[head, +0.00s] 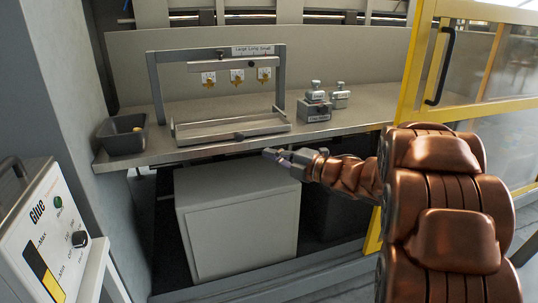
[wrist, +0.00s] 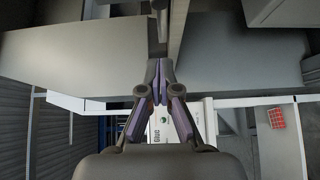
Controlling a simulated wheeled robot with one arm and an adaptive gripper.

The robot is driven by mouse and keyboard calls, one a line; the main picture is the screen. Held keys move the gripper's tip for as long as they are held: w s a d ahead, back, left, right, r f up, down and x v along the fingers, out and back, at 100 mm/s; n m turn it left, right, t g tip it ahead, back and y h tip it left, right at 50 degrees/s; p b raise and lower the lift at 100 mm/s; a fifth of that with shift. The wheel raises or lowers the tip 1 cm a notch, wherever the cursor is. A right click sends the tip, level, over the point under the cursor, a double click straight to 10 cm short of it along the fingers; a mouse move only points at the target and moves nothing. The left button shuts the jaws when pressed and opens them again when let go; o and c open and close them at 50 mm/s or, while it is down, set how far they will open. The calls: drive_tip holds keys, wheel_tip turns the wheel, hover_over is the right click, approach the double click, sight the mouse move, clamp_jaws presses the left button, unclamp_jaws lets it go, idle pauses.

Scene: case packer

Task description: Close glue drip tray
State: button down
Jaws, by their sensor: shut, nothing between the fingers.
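I cannot pick out the glue drip tray with certainty. A low, long metal tray-like frame (head: 230,128) lies on the shelf under an upright rack; I cannot tell whether it is that tray. My gripper (head: 268,154) is just in front of the shelf's front edge, above the pale cabinet, pointing left. In the wrist view its fingers (wrist: 158,66) are shut and empty, with their tips close to a narrow gap between grey panels. I cannot tell whether they touch anything. The glue unit (head: 50,235) stands at the left front; it also shows in the wrist view (wrist: 155,140).
The metal shelf (head: 165,150) carries a dark bin (head: 122,136), the rack (head: 282,80) with yellow pieces, and small metal blocks (head: 315,105). The pale cabinet (head: 240,215) stands below. A yellow-framed door (head: 410,75) is at the right.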

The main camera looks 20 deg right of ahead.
approach(236, 138)
drive_tip(key=w+a, duration=0.2)
drive_tip(key=a, duration=0.2)
drive_tip(key=shift+w+f, duration=0.2)
drive_tip(key=shift+w, duration=1.2)
